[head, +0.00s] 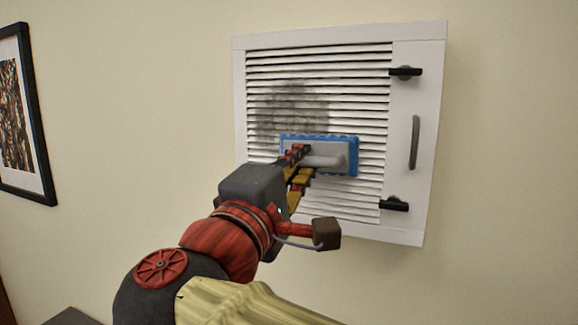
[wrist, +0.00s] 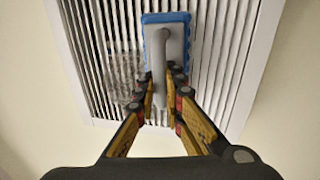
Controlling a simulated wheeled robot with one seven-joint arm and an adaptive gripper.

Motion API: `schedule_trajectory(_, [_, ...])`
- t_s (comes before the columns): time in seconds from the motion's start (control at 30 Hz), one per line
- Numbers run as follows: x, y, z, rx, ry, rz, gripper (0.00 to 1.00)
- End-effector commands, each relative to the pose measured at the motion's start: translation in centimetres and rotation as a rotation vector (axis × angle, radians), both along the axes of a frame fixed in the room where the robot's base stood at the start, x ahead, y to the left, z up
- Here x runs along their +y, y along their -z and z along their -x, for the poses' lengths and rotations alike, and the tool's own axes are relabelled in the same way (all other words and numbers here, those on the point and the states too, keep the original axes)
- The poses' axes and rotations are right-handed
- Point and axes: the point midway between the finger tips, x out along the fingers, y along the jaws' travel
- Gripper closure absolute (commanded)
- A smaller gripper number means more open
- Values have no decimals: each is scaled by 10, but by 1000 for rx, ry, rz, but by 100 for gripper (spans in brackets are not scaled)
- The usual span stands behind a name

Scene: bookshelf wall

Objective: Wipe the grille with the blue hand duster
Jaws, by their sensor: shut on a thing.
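The white louvred grille (head: 330,75) is mounted on the wall, with a dark grey smudge (head: 285,105) on its left middle part. The blue hand duster (head: 350,142) has a grey back and handle and lies flat against or very close to the slats, just right of and below the smudge's middle. My gripper (head: 300,165) is shut on the duster's handle. The wrist view shows the fingers (wrist: 161,85) on both sides of the handle, with the blue edge of the duster (wrist: 165,17) beyond and the smudge (wrist: 122,75) to its left. Whether the duster touches the slats cannot be told.
The grille's frame has two black latches (head: 404,72) (head: 394,204) and a grey pull handle (head: 414,142) on its right side, standing out from the surface. A framed picture (head: 22,110) hangs at the far left. The wall between is clear.

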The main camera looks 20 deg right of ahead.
Motion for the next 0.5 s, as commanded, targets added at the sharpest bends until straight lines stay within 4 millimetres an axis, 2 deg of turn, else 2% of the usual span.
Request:
schedule_trajectory(0.23, [-15,2,13,-1,0,-1,100])
schedule_trajectory(0.5, [-17,-7,14,-1,0,-1,100])
